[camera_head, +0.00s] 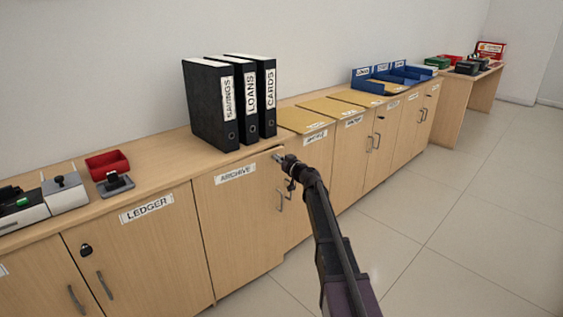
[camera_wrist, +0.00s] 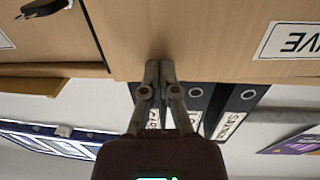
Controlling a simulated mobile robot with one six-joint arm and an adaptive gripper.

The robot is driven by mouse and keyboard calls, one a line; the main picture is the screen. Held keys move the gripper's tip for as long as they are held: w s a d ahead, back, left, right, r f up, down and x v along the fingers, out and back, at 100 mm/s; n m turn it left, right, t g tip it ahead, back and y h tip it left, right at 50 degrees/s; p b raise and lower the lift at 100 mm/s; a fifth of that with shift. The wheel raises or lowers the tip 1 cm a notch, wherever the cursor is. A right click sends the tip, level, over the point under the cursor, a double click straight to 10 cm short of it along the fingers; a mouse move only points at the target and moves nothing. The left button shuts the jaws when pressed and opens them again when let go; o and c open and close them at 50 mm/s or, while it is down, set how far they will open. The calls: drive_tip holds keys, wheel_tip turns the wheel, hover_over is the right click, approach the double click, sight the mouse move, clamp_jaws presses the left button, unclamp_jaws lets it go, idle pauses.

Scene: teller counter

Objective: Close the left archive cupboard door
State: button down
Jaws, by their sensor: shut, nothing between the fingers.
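The left archive cupboard door (camera_head: 240,235) is light wood with an ARCHIVE label. In the head view its right edge stands a little out from the cabinet front, so it looks slightly ajar. Its metal handle (camera_head: 280,200) is near that edge. My gripper (camera_head: 279,157) is at the door's top right corner, just below the counter edge. In the upside-down wrist view, my gripper (camera_wrist: 160,72) is shut and empty, its fingertips at the door's (camera_wrist: 190,35) top edge. I cannot tell for certain whether they touch it.
Binders (camera_head: 230,105) stand on the counter above the door. Yellow folders (camera_head: 303,121) and blue trays (camera_head: 388,77) lie farther right. The tiled floor (camera_head: 460,210) to the right is clear.

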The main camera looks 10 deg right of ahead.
sight(272, 154)
drive_tip(key=shift+w+a, duration=0.1)
idle(0.3)
drive_tip(key=x, duration=0.4)
drive_tip(key=shift+w+r, duration=0.1)
drive_tip(key=shift+w, duration=0.35)
drive_tip(key=v, duration=1.5)
drive_tip(key=shift+d, duration=0.45)
drive_tip(key=shift+w, duration=0.1)
